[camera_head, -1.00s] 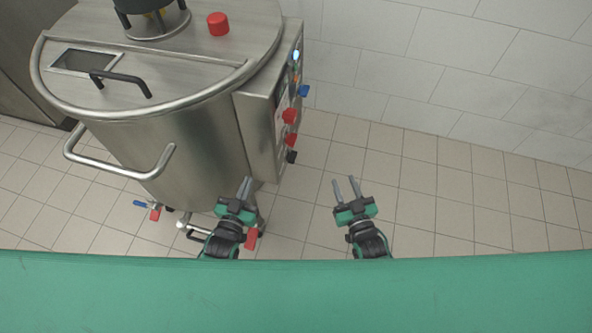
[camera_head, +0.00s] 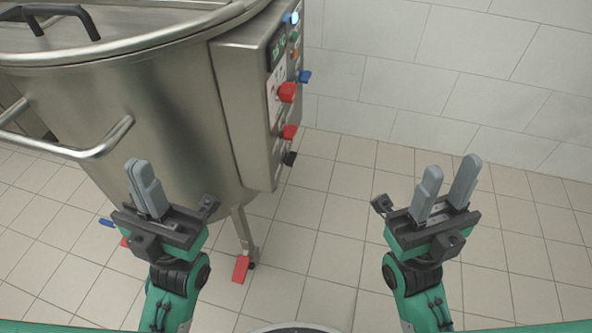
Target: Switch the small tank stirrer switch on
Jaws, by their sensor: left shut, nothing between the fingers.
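The small steel tank (camera_head: 150,110) stands at the left. Its control box (camera_head: 243,95) is on the tank's right side, with its panel seen at a steep angle. On the panel are a red knob (camera_head: 287,92), a lower red knob (camera_head: 290,131), a black knob (camera_head: 289,158) and a blue knob (camera_head: 304,76). I cannot tell which is the stirrer switch or how it is set. My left gripper (camera_head: 145,180) is shut and empty, in front of the tank below its handle. My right gripper (camera_head: 450,182) is open and empty, over the floor at the right, apart from the panel.
A tubular handle (camera_head: 105,140) sticks out from the tank's front. A tiled wall (camera_head: 420,80) stands behind.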

